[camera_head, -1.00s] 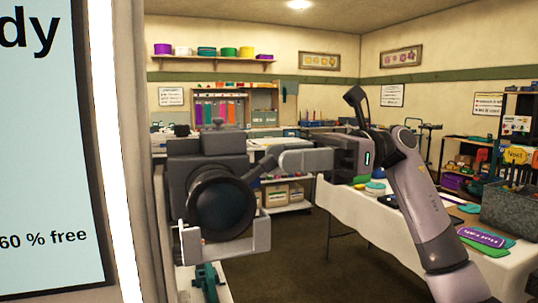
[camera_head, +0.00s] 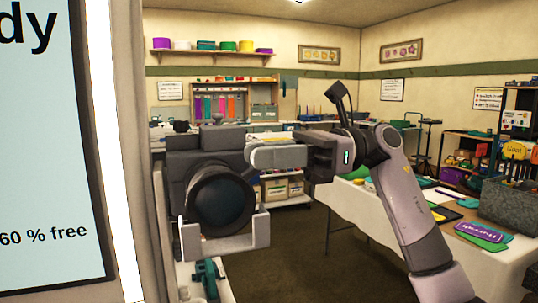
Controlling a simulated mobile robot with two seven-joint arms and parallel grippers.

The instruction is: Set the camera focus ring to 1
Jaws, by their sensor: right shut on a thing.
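The dark grey camera (camera_head: 205,150) stands at left centre, its big round lens (camera_head: 222,203) facing me. The focus ring (camera_head: 192,203) is the dark band around the lens; its marks cannot be read from here. My left gripper is not in view.
A large screen (camera_head: 45,150) with a pale frame fills the left edge. A white-covered table (camera_head: 350,205) with signs and a grey bin (camera_head: 510,200) stands at right. Shelves and a wall board are behind. Dark floor (camera_head: 310,260) is open between camera and table.

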